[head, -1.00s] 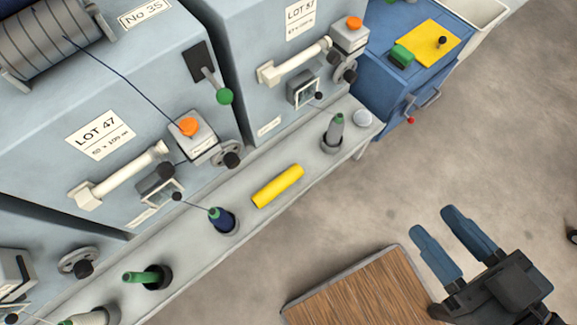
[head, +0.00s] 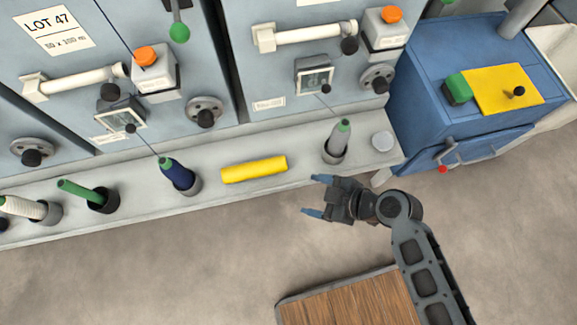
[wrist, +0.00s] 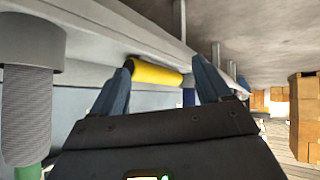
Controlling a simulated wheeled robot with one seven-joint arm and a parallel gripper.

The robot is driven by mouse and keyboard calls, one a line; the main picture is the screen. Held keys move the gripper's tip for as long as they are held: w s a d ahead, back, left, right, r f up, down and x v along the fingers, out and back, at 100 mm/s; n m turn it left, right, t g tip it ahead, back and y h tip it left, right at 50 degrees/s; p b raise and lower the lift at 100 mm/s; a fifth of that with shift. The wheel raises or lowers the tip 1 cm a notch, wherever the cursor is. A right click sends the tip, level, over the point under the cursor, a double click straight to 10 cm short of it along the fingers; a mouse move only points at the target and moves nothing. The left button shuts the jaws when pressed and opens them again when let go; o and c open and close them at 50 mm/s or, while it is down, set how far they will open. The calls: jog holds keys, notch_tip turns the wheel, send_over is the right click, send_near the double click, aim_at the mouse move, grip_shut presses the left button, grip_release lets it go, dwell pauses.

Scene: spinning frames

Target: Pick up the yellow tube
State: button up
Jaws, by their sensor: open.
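The yellow tube (head: 254,169) lies on its side on the grey ledge in front of the machines in the head view. In the wrist view the yellow tube (wrist: 157,73) shows ahead, between my two blue fingers. My gripper (head: 312,195) is open and empty, to the right of the tube and apart from it, near the ledge's front edge. My gripper also shows in the wrist view (wrist: 160,80) with its fingers spread.
On the ledge (head: 225,197), a dark blue bobbin (head: 177,173) stands left of the tube and a grey bobbin (head: 338,140) right of it. A blue cabinet (head: 440,120) stands at the right. A wooden-topped surface (head: 345,303) is at the bottom. Floor between is clear.

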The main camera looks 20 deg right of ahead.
aim_at(262, 168)
jog(key=w+a+n+g+y, duration=0.1)
jog(key=w+n, duration=0.1)
jog(key=w, duration=0.1)
jog(key=w+a+r+n+y+b, duration=0.1)
jog(key=w+a+n+y, duration=0.1)
jog(key=w, duration=0.1)
jog(key=w+a+n+g+y+b, duration=0.1)
jog(key=w+a+n, duration=0.1)
jog(key=w, duration=0.1)
jog(key=shift+r+n+g+y, duration=0.25)
jog(key=shift+n+g+y, duration=0.05)
jog(key=shift+x, duration=3.95)
jog(key=shift+r, duration=0.1)
jog(key=c, duration=1.1)
